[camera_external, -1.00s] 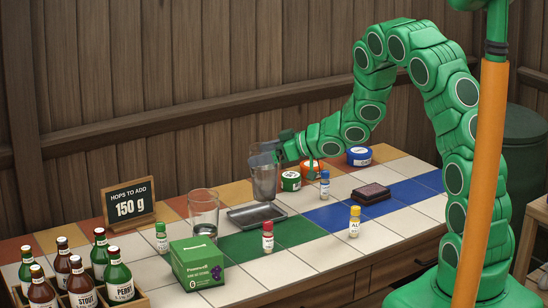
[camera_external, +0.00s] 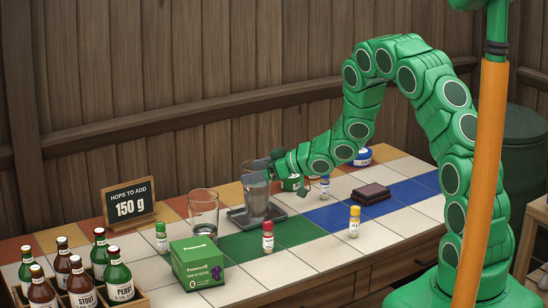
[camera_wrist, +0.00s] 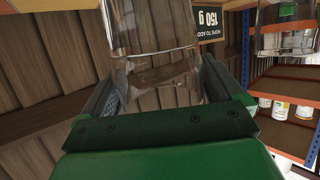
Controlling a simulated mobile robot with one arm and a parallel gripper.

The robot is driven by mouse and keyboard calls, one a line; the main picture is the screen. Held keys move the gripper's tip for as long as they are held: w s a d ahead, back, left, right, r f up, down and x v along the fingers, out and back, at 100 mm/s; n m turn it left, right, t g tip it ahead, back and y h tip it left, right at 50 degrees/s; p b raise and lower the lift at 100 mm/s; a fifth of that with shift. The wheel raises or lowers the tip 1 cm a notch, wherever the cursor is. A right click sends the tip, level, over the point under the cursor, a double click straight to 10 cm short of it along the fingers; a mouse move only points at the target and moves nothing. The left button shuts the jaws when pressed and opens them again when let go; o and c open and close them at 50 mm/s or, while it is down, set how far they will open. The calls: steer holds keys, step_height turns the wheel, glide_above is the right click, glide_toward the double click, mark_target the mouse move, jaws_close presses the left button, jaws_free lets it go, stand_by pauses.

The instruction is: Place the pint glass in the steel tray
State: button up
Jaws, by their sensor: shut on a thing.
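The clear pint glass (camera_external: 256,196) is upright in my gripper (camera_external: 268,168), which is shut on its upper part. The glass is over the steel tray (camera_external: 237,219), with its bottom at or just above the tray; I cannot tell whether it touches. In the wrist view the pint glass (camera_wrist: 152,75) stands between the two fingers of my gripper (camera_wrist: 165,95). The glass hides part of the tray.
A second clear glass (camera_external: 203,211) stands just left of the tray. A red-capped vial (camera_external: 267,238), a green box (camera_external: 198,264) and a green-capped vial (camera_external: 161,237) are in front and left. A sign (camera_external: 129,204) stands behind. A dark red pad (camera_external: 371,194) lies right.

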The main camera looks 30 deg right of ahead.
steer(key=shift+f, duration=0.55)
steer(key=o, duration=1.7)
steer(key=v, duration=1.2)
